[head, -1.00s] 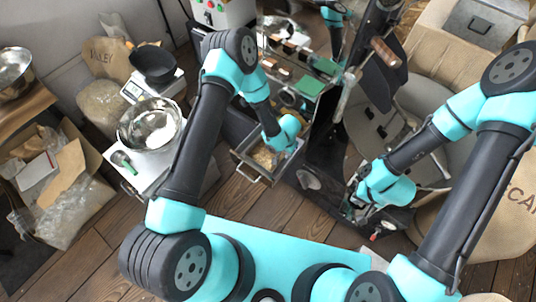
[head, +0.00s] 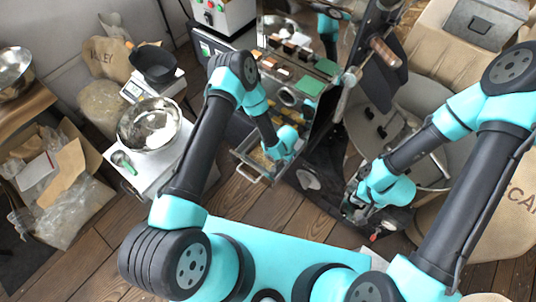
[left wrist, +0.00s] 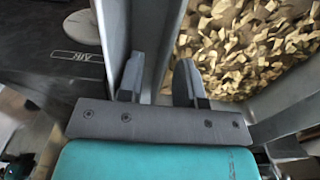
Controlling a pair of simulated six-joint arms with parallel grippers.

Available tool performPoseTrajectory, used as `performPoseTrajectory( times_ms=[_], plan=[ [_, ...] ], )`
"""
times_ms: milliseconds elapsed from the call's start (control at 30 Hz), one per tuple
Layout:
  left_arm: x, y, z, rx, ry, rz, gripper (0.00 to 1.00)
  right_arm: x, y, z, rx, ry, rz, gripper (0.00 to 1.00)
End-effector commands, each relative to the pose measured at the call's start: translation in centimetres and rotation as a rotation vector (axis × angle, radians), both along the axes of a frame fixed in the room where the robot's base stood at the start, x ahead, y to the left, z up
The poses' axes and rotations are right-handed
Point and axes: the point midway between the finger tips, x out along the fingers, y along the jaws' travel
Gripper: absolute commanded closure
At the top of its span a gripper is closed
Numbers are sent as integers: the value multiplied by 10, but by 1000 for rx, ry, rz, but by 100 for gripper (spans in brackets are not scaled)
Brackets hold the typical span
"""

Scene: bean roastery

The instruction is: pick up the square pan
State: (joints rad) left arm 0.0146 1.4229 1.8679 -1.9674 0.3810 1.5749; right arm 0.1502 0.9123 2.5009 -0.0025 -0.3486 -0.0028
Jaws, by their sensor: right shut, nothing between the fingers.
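The square pan (head: 247,172) is a metal tray with a handle, below the machine at the middle of the head view. Golden flakes (left wrist: 255,45) lie in it in the left wrist view. My left gripper (head: 274,156) is at the pan's right side, partly hiding it. In the left wrist view its two fingers (left wrist: 160,80) are apart, with a metal wall running between and beyond them; I cannot tell whether they touch it. My right gripper (head: 354,203) is shut and empty, low at the right beside the round grey drum.
A steel bowl (head: 149,124) stands on a white surface at left, with a black pan (head: 153,64) on a scale behind it. The machine's dark upright panel (head: 322,150) stands close to the right of the pan. Wooden floor is clear in front.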

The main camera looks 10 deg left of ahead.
Motion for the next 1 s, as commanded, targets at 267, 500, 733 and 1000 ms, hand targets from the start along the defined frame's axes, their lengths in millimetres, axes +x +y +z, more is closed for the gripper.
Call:
performPoseTrajectory(
  times_ms=[267, 500, 733, 1000],
  plan=[
    [0, 0, -10, 0, -1, -1, 67, 0, 0, 0, 0, 0, 0, 100],
    [0, 0, -9, 0, -1, -1, 67, 0, 0, 0, 0, 0, 0, 100],
    [0, 0, -9, 0, -1, -1, 80, 0, 0, 0, 0, 0, 0, 100],
    [0, 0, -9, 0, -1, -1, 100, 0, 0, 0, 0, 0, 0, 100]
  ],
)
